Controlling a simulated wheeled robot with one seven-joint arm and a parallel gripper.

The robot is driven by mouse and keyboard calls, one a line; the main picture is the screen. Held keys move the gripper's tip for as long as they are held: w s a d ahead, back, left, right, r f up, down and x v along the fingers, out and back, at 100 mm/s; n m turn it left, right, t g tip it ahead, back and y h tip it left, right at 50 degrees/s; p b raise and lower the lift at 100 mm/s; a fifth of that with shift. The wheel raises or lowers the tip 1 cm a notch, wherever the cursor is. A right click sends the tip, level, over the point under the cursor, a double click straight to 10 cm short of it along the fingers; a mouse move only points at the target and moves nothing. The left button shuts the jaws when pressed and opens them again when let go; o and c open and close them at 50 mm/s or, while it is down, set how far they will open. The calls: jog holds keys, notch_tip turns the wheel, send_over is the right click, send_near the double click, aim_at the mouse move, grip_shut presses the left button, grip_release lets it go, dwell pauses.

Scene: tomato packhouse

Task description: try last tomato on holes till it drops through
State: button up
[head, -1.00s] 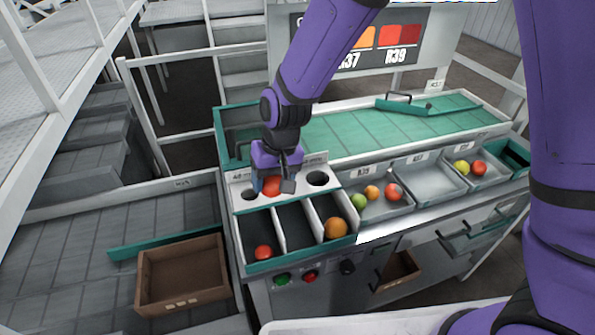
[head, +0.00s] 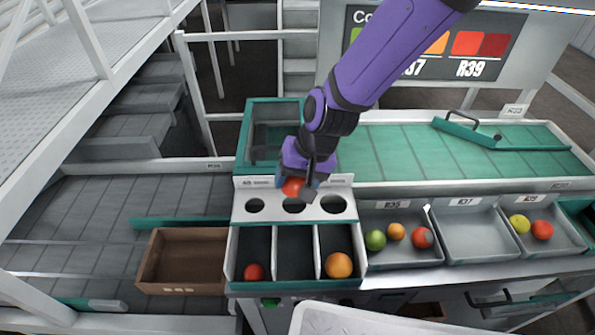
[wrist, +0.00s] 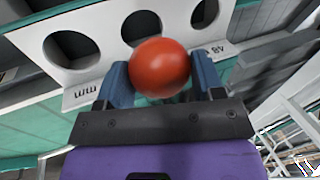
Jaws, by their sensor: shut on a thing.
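My gripper (head: 296,187) is shut on a red tomato (wrist: 160,67), one blue finger on each side of it. The tomato also shows in the head view (head: 292,187), just above the back edge of the middle hole. The white sizing plate (head: 274,212) has three round holes in a row: left hole (head: 254,206), middle hole (head: 293,205) and right hole (head: 333,204). In the wrist view the tomato partly overlaps the middle hole (wrist: 141,26). Below the plate, the left bin (head: 252,240) holds a red tomato (head: 254,272), the middle bin (head: 294,255) is empty, and the right bin holds an orange tomato (head: 339,265).
To the right, the R35 tray (head: 400,253) holds green, orange and red tomatoes, the R37 tray (head: 470,233) is empty, and the R39 tray (head: 553,252) holds a yellow and a red one. An empty brown crate (head: 183,262) sits left. A green sorting belt (head: 400,150) runs behind.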

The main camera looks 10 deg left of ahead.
aim_at(296, 191)
jog(key=shift+f, duration=1.9)
jog(key=o, duration=0.8)
jog(key=shift+r, duration=3.55)
